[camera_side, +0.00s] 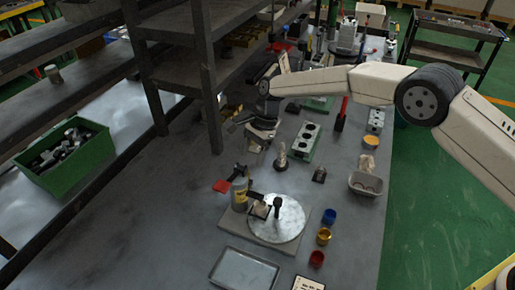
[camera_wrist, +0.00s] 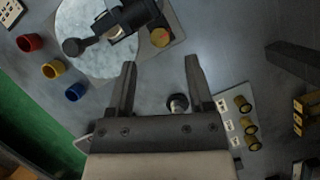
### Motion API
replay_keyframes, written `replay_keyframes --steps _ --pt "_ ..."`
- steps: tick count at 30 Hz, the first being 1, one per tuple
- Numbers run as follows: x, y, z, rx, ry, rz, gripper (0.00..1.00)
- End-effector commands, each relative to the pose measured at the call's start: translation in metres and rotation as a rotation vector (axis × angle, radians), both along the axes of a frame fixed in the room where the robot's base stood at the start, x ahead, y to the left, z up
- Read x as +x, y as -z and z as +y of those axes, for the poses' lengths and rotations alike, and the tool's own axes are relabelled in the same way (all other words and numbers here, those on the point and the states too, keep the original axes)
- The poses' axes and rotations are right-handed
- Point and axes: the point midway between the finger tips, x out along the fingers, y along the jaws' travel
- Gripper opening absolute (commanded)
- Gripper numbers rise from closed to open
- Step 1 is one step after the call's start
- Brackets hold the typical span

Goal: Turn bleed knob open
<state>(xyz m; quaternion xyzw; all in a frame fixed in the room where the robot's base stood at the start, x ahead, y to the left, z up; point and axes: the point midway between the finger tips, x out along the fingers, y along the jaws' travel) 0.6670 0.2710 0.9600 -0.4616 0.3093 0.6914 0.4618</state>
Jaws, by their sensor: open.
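A round pale turntable disc (camera_side: 290,219) sits on a grey base plate in the side view. On it stand a valve assembly with a yellowish cylinder (camera_side: 239,192) and a black-topped post (camera_side: 277,207). In the wrist view the disc (camera_wrist: 78,22) is at the upper left, with a round black knob (camera_wrist: 72,46) and a brass round end (camera_wrist: 160,37). I cannot tell for certain which part is the bleed knob. My gripper (camera_side: 250,140) is open and empty above the bench, behind the disc; its spread fingers (camera_wrist: 161,66) show in the wrist view, apart from the valve.
Red (camera_wrist: 30,42), yellow (camera_wrist: 53,69) and blue (camera_wrist: 75,91) cups stand beside the disc. A plate with brass knobs (camera_wrist: 243,103) is to the right. A shelf post (camera_side: 210,105) stands close to my gripper; a grey tray (camera_side: 244,270) is in front.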

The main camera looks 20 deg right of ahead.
Motion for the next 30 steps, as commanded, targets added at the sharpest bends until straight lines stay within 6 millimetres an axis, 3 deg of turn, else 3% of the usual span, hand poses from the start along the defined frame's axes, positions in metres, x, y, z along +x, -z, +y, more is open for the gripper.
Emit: replay_keyframes --steps 10,23,29,30 --pt "-0.006 0.036 0.014 0.0 -0.001 0.0 0.66" --pt "-0.007 0.043 0.017 0.0 -0.001 -0.001 0.66" --pt "-0.007 0.043 0.017 0.0 -0.001 -0.001 0.06" --pt "-0.007 0.043 0.017 0.0 -0.001 -0.001 0.0"
